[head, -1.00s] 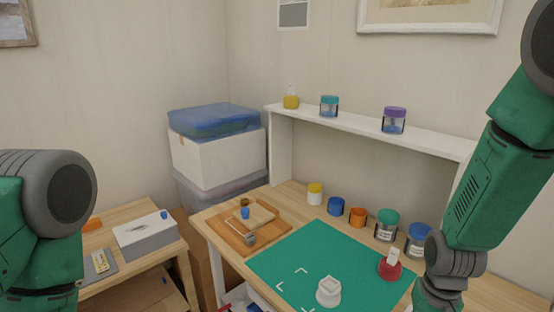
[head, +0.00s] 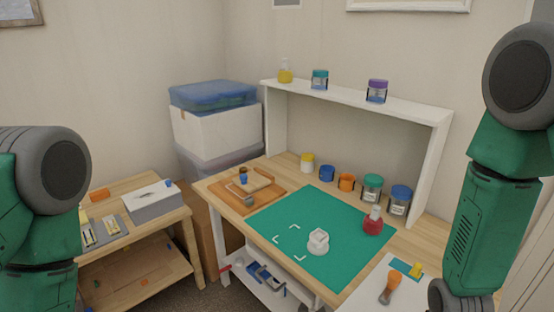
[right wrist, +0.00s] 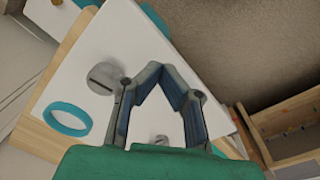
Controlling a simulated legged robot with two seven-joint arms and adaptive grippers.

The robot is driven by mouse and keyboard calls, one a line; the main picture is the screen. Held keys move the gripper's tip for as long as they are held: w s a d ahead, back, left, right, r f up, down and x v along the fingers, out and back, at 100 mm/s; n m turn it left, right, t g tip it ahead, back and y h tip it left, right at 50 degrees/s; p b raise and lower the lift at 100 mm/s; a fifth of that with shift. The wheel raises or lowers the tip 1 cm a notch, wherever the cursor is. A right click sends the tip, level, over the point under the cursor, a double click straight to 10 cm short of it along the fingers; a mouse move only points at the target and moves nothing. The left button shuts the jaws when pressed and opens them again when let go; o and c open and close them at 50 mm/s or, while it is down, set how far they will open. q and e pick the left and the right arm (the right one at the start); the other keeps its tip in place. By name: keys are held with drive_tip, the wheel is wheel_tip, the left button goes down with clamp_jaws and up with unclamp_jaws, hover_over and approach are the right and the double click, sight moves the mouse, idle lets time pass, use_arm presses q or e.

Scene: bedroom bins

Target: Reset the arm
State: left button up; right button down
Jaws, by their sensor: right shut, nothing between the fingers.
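My right arm (head: 488,218) hangs at the right edge of the head view, beside the workbench. Its gripper is below that frame. In the right wrist view my right gripper (right wrist: 158,70) is shut and empty, its two fingers meeting at the tips. Behind it are a white surface with a round grey piece (right wrist: 103,78) and a teal ring (right wrist: 67,119). It looks apart from both. My left arm (head: 40,200) is at the left edge of the head view, and its gripper is out of the frame.
The workbench has a green mat (head: 335,255) with a white block (head: 318,242) and a red flask (head: 373,222). Several jars stand behind, near the white shelf (head: 350,105). An orange-handled tool (head: 390,288) lies at the front right. A low table (head: 150,262) stands left.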

drive_tip(key=s+a+f+n, duration=0.1)
drive_tip(key=s+f, duration=0.2)
drive_tip(key=s, duration=0.5)
drive_tip(key=s+f+n, duration=0.1)
drive_tip(key=s+f, duration=0.2)
drive_tip(key=s, duration=0.6)
drive_tip(key=shift+n+t, duration=0.3)
drive_tip(key=shift+n, duration=0.3)
drive_tip(key=w+f+b, duration=0.1)
drive_tip(key=b, duration=0.1)
drive_tip(key=w+a+f+b, duration=0.1)
drive_tip(key=f+b, duration=0.1)
drive_tip(key=w+f+b, duration=0.1)
drive_tip(key=f+b, duration=0.1)
drive_tip(key=shift+a, duration=0.3)
drive_tip(key=shift+w+d, duration=0.1)
